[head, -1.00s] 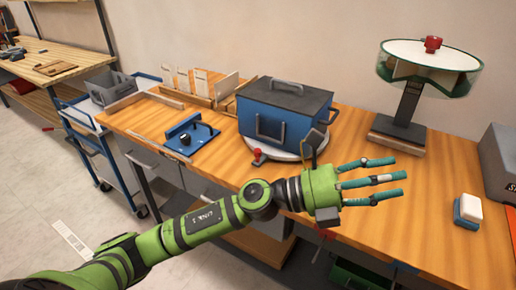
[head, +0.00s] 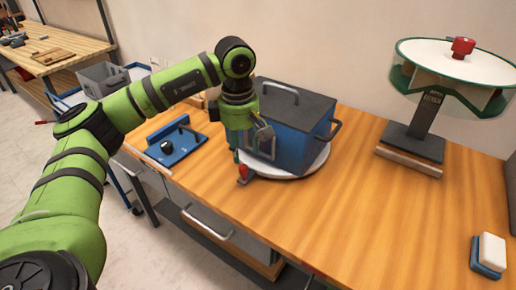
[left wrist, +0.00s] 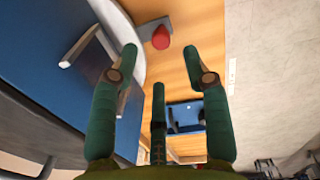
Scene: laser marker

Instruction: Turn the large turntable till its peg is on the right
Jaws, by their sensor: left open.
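The large turntable (head: 309,169) is a white disc on the wooden bench with a blue box (head: 310,142) standing on it. Its red peg (head: 243,170) is at the disc's front left in the head view. In the left wrist view the red peg (left wrist: 161,38) shows just beyond the fingertips, beside the blue box (left wrist: 45,60). My left gripper (head: 243,158) points down close above the peg, at the box's left side, and partly hides the box. Its fingers (left wrist: 160,58) are spread with nothing between them. I cannot tell whether a finger touches the peg. My right gripper is out of view.
A blue fixture with a black knob (head: 167,147) lies left of the turntable. A green-rimmed drum (head: 445,72) with a red knob stands at the back right. A white and blue block (head: 489,254) lies front right.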

